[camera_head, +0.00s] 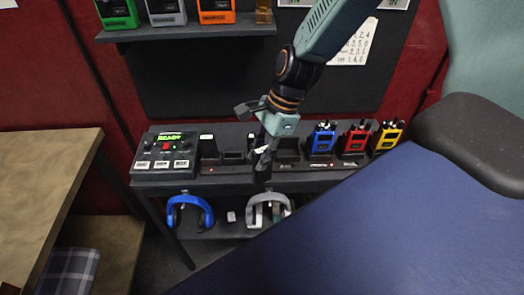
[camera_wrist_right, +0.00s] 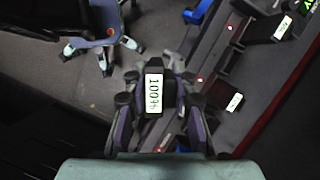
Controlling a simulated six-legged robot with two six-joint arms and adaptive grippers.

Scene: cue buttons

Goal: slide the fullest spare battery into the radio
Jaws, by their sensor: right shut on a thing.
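My right gripper (camera_head: 266,155) points down over the black bench near the middle of its row of docks. In the wrist view it (camera_wrist_right: 160,95) is shut on a dark battery (camera_wrist_right: 154,115) whose white label reads 100%. Two other white-labelled spare batteries show in the wrist view, one nearer (camera_wrist_right: 235,102) and one farther (camera_wrist_right: 283,28). Blue (camera_head: 322,138), red (camera_head: 355,139) and yellow (camera_head: 387,136) handheld units stand upright in docks to the right; I cannot tell which radio is meant. The gripper hides part of the bench. My left gripper is out of view.
A control box (camera_head: 166,153) with a green READY display stands at the bench's left end. Blue (camera_head: 190,208) and grey (camera_head: 268,206) headsets are below. A shelf (camera_head: 190,33) above holds green, grey and orange devices. A wooden table (camera_head: 40,165) is at left.

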